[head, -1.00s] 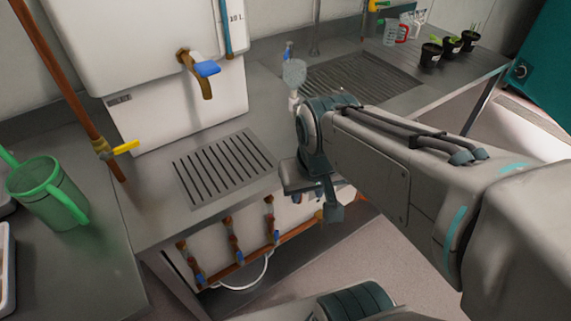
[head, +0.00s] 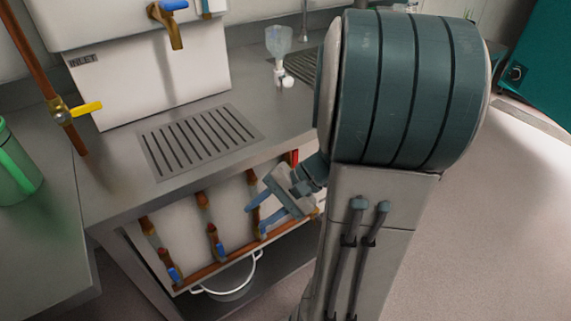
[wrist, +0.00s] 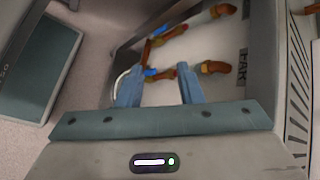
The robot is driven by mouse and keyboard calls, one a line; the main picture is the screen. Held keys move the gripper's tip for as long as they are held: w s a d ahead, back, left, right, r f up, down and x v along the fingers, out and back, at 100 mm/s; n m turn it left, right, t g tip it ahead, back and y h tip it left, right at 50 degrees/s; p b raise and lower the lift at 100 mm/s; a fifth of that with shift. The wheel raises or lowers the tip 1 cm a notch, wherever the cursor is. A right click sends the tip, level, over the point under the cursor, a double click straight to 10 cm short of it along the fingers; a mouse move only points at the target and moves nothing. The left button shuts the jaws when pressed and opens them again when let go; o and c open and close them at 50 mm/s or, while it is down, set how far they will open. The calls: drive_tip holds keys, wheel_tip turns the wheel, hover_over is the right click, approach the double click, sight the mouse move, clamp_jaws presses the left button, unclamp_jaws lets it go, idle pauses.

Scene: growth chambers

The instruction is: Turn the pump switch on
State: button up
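No pump switch can be made out for sure. A small red part (head: 294,157) shows under the counter edge, partly hidden by my wrist; I cannot tell what it is. My gripper (head: 257,219) is in front of the white panel below the counter, beside the rightmost copper valve pipe. Its two blue fingers are apart, with nothing held between them. In the wrist view my gripper (wrist: 157,70) is also open, pointing at the panel (wrist: 215,52) and copper pipes with blue valve handles (wrist: 166,73). Part of a dark-lettered label (wrist: 243,65) shows there.
Copper valve pipes (head: 206,222) run down to a horizontal copper pipe (head: 205,270). A white pot (head: 229,281) stands on the lower shelf. Above are a drain grate (head: 203,139) and a white tank (head: 150,95). Floor is clear to the right. My arm hides much of the counter.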

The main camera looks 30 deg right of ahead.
drive_tip(key=d+f+m+t+h+b, duration=0.3)
drive_tip(key=d+f+m+t+b, duration=0.25)
drive_tip(key=d, duration=0.35)
drive_tip(key=w+d+f+m+t+h+b, duration=0.1)
drive_tip(key=d+f+m+t+h+b, duration=0.3)
drive_tip(key=d+f, duration=0.4)
drive_tip(key=d+f+m+t+h+b, duration=0.1)
drive_tip(key=d+f+m+t+b, duration=0.4)
drive_tip(key=d, duration=0.6)
drive_tip(key=w+a+b, duration=0.1)
drive_tip(key=w+b, duration=0.1)
drive_tip(key=w, duration=1.1)
drive_tip(key=shift+w+a+f+m+t, duration=0.25)
drive_tip(key=shift+a+m+t, duration=0.1)
drive_tip(key=shift+m, duration=0.1)
drive_tip(key=shift+s, duration=0.1)
clamp_jaws()
